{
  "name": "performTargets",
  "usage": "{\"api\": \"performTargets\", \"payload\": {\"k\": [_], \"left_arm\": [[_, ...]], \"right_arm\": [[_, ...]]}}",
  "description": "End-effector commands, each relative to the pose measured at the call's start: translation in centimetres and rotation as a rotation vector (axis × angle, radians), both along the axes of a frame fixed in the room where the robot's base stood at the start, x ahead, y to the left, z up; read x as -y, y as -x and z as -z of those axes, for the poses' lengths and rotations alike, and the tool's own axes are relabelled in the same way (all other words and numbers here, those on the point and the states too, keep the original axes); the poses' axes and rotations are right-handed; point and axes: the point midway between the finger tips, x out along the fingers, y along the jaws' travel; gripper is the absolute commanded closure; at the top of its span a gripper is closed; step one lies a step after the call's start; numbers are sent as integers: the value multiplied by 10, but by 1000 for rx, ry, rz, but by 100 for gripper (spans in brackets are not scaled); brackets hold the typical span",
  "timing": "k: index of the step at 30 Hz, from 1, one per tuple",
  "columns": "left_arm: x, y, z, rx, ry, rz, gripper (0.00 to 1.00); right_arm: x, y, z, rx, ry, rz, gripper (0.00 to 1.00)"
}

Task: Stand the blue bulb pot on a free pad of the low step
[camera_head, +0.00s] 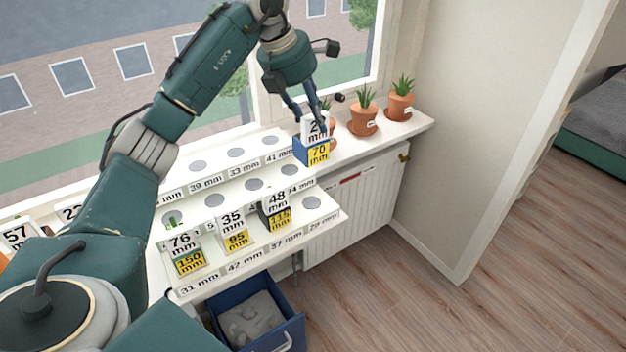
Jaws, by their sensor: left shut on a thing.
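The blue bulb pot (300,153) has a white label starting with "2" and a yellow "70 mm" label. My left gripper (318,122) is shut on it, from above, near the right end of the stepped stand. Whether the pot touches anything below is hard to tell. The low step (265,247) carries front labels reading 31, 42, 37 and 29 mm. Its rightmost pad (312,203), by the 29 mm label, is free. Pots labelled 76/150 (189,262), 35/95 (237,240) and 48/115 (277,218) stand on it. My right gripper is not in view.
The middle step (235,193) and the upper step (218,158) show bare grey pads. Terracotta plant pots (363,122) stand on the sill right of the gripper, one partly behind the held pot. A blue bin (285,325) with grey contents is below. A radiator (355,205) is under the sill.

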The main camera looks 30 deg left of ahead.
Motion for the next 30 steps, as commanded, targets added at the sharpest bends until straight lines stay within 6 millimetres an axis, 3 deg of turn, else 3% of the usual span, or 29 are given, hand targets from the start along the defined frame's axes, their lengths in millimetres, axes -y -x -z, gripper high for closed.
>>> {"api": "performTargets", "payload": {"k": [6, 12, 25, 30], "left_arm": [[0, 2, 58, -4, 0, 4, 100], [1, 1, 100, 0, 0, 4, 100], [1, 0, 147, 0, 2, 4, 100], [1, -1, 153, 4, 1, 4, 100]], "right_arm": [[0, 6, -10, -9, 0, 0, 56], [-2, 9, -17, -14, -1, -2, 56], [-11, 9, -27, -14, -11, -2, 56], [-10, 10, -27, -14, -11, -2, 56]]}}
